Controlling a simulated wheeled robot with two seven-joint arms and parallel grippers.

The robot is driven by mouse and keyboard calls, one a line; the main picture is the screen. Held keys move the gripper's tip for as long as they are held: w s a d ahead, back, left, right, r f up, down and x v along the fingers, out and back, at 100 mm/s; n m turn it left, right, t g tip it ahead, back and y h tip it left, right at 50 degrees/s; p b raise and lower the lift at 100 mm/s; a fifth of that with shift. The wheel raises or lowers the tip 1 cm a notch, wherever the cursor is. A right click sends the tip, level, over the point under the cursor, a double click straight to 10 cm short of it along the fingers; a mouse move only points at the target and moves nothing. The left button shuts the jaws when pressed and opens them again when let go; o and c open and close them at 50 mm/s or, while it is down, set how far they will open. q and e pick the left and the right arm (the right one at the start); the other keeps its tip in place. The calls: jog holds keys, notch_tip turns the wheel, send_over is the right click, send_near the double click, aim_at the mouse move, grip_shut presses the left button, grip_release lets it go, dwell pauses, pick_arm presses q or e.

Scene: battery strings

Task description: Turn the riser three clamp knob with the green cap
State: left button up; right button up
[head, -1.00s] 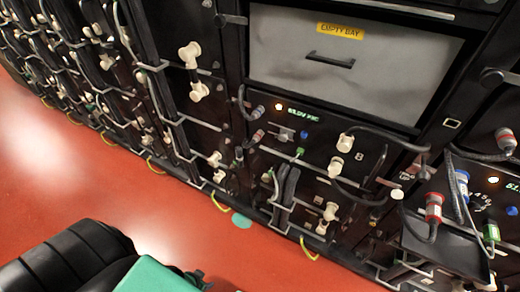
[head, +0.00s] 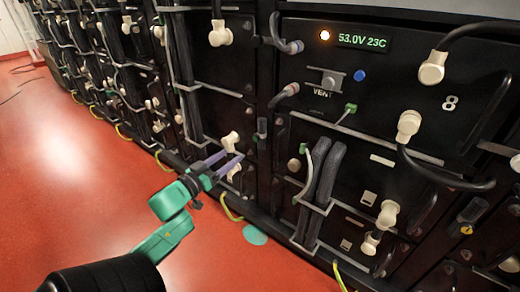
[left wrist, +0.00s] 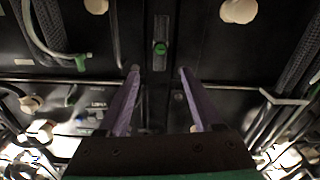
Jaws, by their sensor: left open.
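My left gripper (head: 232,157) reaches in from the lower left in the head view, its two purple fingers pointing at the black rack front. It is open and empty. In the left wrist view its fingertips (left wrist: 158,69) are apart, either side of a dark upright post. A small green-capped knob (left wrist: 160,48) sits in a slot on that post, a little beyond the gap between the tips. The fingers do not appear to touch it. In the head view a small fitting on the post (head: 262,127) seems to be the same place, but no riser number is readable. My right gripper is out of view.
Thick black cables (head: 325,175) run down right of the post, with a green-ended lead (head: 303,149) beside them. White elbow connectors (head: 409,124) and grey rails stick out from the rack. Another green piece (head: 350,108) is on the panel. The red floor (head: 130,190) is clear.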

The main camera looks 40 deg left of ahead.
aim_at(255, 139)
pick_arm(q)
jog(key=w+b, duration=0.2)
jog(key=w, duration=0.3)
jog(key=w+b, duration=0.2)
jog(key=w, duration=0.4)
jog(key=shift+w+a+f, duration=0.15)
jog(key=shift+w, duration=0.15)
grip_shut()
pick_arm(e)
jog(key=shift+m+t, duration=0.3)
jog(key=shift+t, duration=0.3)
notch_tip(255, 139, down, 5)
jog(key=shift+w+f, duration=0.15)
